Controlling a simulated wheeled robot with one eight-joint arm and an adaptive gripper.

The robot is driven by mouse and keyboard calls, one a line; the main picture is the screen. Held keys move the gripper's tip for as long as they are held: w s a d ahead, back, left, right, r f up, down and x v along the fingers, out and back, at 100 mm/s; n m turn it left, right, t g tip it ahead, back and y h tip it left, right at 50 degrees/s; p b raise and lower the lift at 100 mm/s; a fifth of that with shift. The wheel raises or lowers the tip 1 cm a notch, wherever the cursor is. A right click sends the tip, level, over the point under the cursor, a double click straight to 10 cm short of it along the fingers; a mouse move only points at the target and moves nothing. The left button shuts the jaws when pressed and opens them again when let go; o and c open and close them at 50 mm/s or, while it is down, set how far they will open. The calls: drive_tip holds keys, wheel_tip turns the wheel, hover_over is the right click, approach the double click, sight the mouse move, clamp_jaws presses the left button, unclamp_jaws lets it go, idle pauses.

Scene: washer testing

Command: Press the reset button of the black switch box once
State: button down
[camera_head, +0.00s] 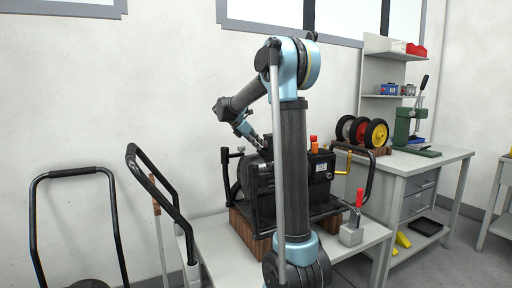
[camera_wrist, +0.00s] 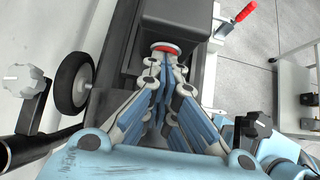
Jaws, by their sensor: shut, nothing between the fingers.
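A dark switch box (camera_wrist: 180,22) is at the top middle of the wrist view. A round red button (camera_wrist: 166,46) with a pale rim shows at its near edge, right at my fingertips; I cannot tell whether they touch it. My gripper (camera_wrist: 164,62) is shut and empty, its fingers pointing at the button. In the head view my gripper (camera_head: 257,141) reaches down to the upper left of the black machine (camera_head: 262,190). The button is not discernible there.
The machine sits on wooden blocks on a light table (camera_head: 212,246). An orange-red knob (camera_head: 313,142) stands on it, and a red-handled clamp (camera_head: 352,230) is at the table's right. A black wheel (camera_wrist: 73,82) is left of the gripper. Trolley handles (camera_head: 75,172) stand at left.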

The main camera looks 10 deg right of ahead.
drive_tip(key=shift+d+r, duration=0.1)
drive_tip(key=shift+d, duration=0.2)
drive_tip(key=shift+s+a, duration=0.1)
drive_tip(key=shift+a, duration=0.4)
drive_tip(key=a, duration=0.1)
drive_tip(key=s+a, duration=0.1)
drive_tip(key=a, duration=0.1)
drive_tip(key=v, duration=1)
drive_tip(key=shift+a, duration=0.2)
